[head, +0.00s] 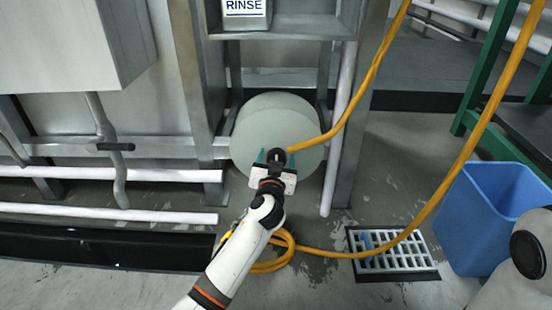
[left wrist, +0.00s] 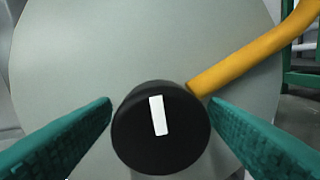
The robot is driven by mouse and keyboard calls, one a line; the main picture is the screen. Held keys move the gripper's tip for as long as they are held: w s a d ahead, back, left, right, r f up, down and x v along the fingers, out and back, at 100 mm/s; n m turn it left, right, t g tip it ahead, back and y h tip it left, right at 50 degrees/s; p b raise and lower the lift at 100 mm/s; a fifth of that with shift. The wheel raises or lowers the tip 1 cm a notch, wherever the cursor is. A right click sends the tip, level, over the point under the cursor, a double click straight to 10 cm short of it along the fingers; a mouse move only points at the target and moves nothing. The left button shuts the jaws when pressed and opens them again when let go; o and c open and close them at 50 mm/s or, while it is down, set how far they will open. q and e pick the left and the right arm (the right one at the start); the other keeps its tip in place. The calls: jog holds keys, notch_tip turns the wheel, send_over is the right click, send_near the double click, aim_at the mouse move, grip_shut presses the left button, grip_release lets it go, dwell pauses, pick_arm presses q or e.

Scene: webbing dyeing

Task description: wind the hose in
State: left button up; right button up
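The hose reel (head: 250,125) is a pale grey-green round disc low on the metal frame; its face fills much of the left wrist view (left wrist: 75,50). A black knob (left wrist: 160,130) with a white mark stands out from the disc. My left gripper (head: 276,160) is at the knob, its teal fingers apart on either side of it, with no clear grip visible. The yellow-orange hose (head: 362,85) runs from beside the knob up to the top. Another length (head: 455,175) comes down from the top right to loose loops (head: 285,262) on the floor. My right gripper is out of view.
A floor grate (head: 395,262) lies under the hose, with a blue bin (head: 485,215) to its right. A green stand (head: 480,75) is at the upper right. White pipes (head: 110,174) run along the left.

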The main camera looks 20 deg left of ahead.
pick_arm(q)
jog(key=c, duration=0.8)
jog(key=shift+c, duration=0.2)
